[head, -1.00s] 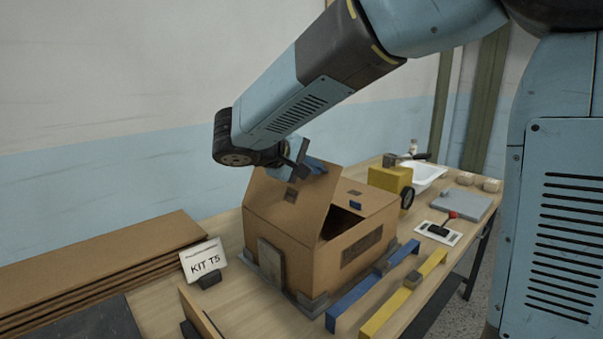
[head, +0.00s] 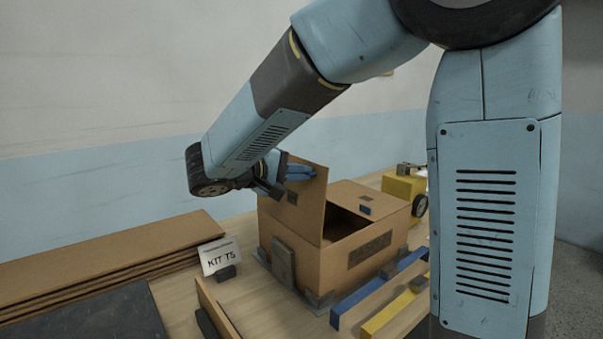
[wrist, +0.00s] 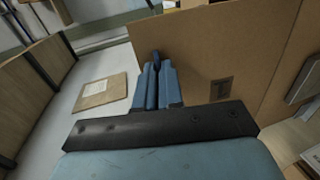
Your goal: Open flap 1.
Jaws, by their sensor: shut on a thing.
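The cardboard box (head: 295,255) stands on the bench with one flap (head: 305,205) raised to about upright; I take this as flap 1, though its dark mark is unreadable. My gripper (head: 304,172) is at this flap's top edge. In the wrist view, its blue fingers (wrist: 157,85) are closed together on a small dark blue tab (wrist: 156,58) at the edge of the brown flap (wrist: 215,55). Part of the tab is hidden between the fingers. The other flap (head: 350,195) lies flat, with a blue tab (head: 365,210). A dark opening shows between the flaps.
A KIT T5 sign (head: 218,257) and stacked cardboard sheets (head: 110,255) lie left of the box. Blue (head: 375,290) and yellow (head: 390,315) bars lie in front. A yellow block (head: 403,187) with a dark wheel stands behind right.

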